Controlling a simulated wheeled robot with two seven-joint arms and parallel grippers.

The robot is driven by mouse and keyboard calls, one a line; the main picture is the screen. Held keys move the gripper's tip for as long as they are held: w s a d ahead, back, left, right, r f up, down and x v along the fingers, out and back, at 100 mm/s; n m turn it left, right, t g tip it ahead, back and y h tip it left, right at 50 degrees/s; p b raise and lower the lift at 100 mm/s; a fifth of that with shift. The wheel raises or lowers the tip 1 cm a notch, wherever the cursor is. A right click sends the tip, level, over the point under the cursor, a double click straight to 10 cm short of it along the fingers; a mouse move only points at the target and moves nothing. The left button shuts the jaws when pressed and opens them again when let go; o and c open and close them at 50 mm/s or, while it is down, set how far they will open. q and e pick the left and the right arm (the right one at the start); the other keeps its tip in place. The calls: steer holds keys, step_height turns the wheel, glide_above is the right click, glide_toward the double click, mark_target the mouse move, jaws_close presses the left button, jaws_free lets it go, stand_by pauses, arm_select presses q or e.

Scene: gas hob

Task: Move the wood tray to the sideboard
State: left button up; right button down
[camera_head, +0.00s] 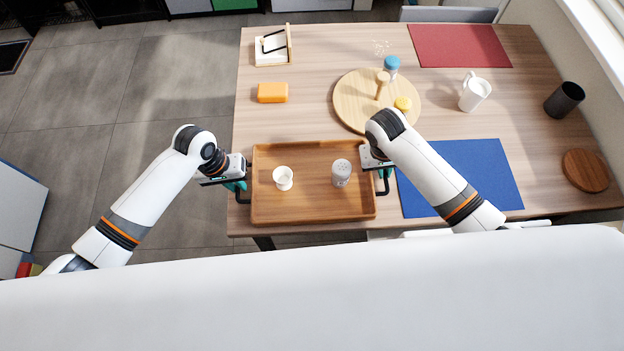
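The wood tray (312,211) lies flat on the near left part of the table, with a dark handle at each short end. It carries a small white cup (283,178) and a grey-white shaker (341,172). My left gripper (238,185) is at the tray's left handle (243,199). My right gripper (383,175) is at the right handle (386,187). The fingers are small and partly hidden, so I cannot tell whether either is closed on its handle. I cannot identify the sideboard for certain in this view.
The wooden table (315,98) also holds a round board (350,98), an orange block (272,92), a blue mat (465,180), a red mat (460,46), a white jug (474,92) and a black cup (564,99). Open tiled floor (150,95) lies left of the table.

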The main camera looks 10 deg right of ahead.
arm_select(q)
jaws_close()
steer(key=shift+w+r, duration=0.1)
steer(key=shift+r, duration=0.05)
arm_select(e)
steer(key=shift+w+r, duration=0.1)
steer(key=shift+r, duration=0.05)
